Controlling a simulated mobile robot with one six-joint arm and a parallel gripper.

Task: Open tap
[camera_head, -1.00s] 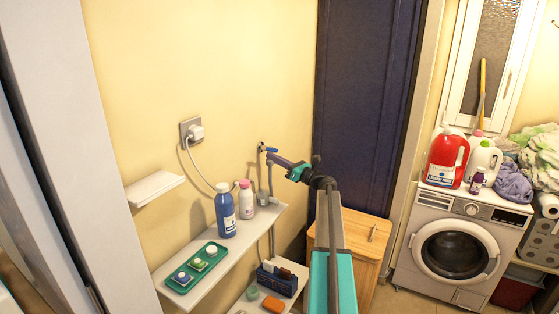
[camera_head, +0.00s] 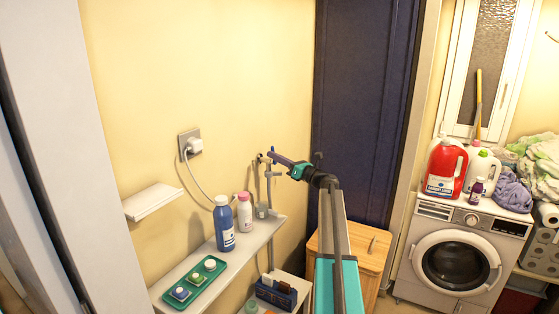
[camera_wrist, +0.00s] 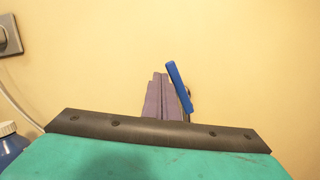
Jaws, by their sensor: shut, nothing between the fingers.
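The tap (camera_head: 261,157) is on the yellow wall above the shelf, with a pipe below it. Its blue handle (camera_head: 273,151) stands nearly upright. In the wrist view the handle (camera_wrist: 179,87) leans a little, its top to the left. My gripper (camera_head: 274,157) is at the tap, with its fingers shut and empty. In the wrist view the shut fingers (camera_wrist: 160,90) lie right beside the handle, on its left. They look close to touching it, but contact cannot be told. Most of the tap body is hidden behind the fingers there.
Below the tap, a white shelf (camera_head: 188,261) holds a blue bottle (camera_head: 224,225), a white bottle with pink cap (camera_head: 244,212) and a green tray (camera_head: 210,263). A socket with a plug (camera_head: 191,145) is to the left. A dark door (camera_head: 365,110) is to the right.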

